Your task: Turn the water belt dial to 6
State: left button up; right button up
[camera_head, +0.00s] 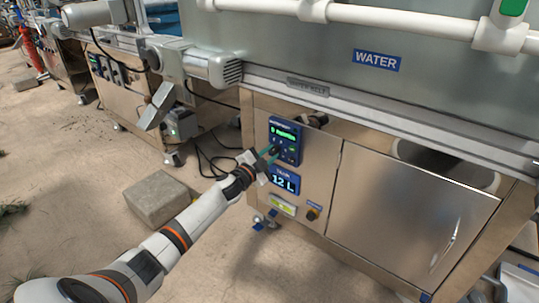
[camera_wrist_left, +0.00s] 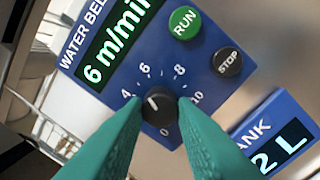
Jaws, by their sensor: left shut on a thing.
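The water belt control panel (camera_head: 285,141) is a blue box on the steel cabinet, with a lit green display. In the left wrist view its display (camera_wrist_left: 117,38) reads 6 m/min. Below it is the black dial (camera_wrist_left: 158,108), ringed by printed numbers from 0 to 10. Its white mark points up and left, towards the side of the 4 and 6. My left gripper (camera_head: 268,155) is at the panel. In the wrist view its teal fingers (camera_wrist_left: 160,103) are shut on the dial, one on each side. My right gripper is not in view.
A green RUN button (camera_wrist_left: 184,23) and a black STOP button (camera_wrist_left: 228,62) sit close to the dial. A tank display (camera_head: 284,182) reading 12 L is below the panel. A concrete block (camera_head: 158,198) lies on the floor at left.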

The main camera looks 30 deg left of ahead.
pick_arm(q)
jog(key=shift+f+m, duration=0.1)
jog(key=shift+m, duration=0.9)
jog(key=o, duration=1)
jog(key=shift+s, duration=0.1)
